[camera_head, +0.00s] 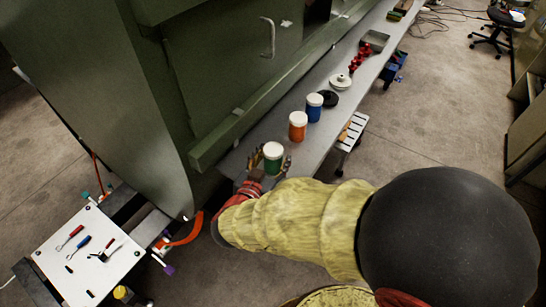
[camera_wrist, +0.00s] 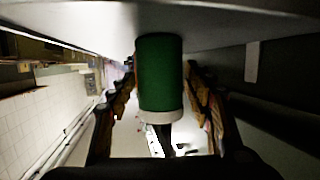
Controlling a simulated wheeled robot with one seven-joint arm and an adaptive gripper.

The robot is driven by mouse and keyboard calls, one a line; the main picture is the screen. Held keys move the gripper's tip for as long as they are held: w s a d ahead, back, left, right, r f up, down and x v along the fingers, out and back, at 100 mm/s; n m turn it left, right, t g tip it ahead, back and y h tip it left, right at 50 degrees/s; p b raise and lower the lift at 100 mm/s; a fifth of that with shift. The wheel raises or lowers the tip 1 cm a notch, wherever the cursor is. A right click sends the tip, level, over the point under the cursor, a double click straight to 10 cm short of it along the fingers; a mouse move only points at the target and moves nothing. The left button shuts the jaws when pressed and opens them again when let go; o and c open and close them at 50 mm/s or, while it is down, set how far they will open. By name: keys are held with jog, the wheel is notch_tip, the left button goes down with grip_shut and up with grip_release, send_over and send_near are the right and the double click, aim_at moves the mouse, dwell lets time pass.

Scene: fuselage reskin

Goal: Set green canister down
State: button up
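The green canister (camera_head: 273,161) with a white lid stands upright at the near end of the long grey shelf. My gripper (camera_head: 272,163) has one finger on each side of it. In the wrist view, which looks upside down, the green canister (camera_wrist: 160,75) is between the two fingers of my gripper (camera_wrist: 160,78), with its base against the shelf surface (camera_wrist: 90,28) at the top. Narrow gaps show between fingers and canister, so the gripper looks open around it. The lid is toward the bottom of that view.
An orange canister (camera_head: 297,127) and a blue canister (camera_head: 313,109) stand farther along the shelf (camera_head: 318,139), then a black disc (camera_head: 328,98) and a white one (camera_head: 340,82). The green fuselage wall (camera_head: 225,75) rises on the left. A white tool table (camera_head: 85,255) is at lower left.

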jog(key=shift+o, duration=0.6)
jog(key=shift+r, duration=0.15)
jog(key=shift+s+a+r, duration=0.1)
jog(key=shift+s+r, duration=0.05)
jog(key=shift+s, duration=0.05)
jog(key=p+v, duration=0.4)
jog(key=v, duration=0.7)
jog(key=shift+s, duration=0.2)
jog(key=shift+a+r, duration=0.1)
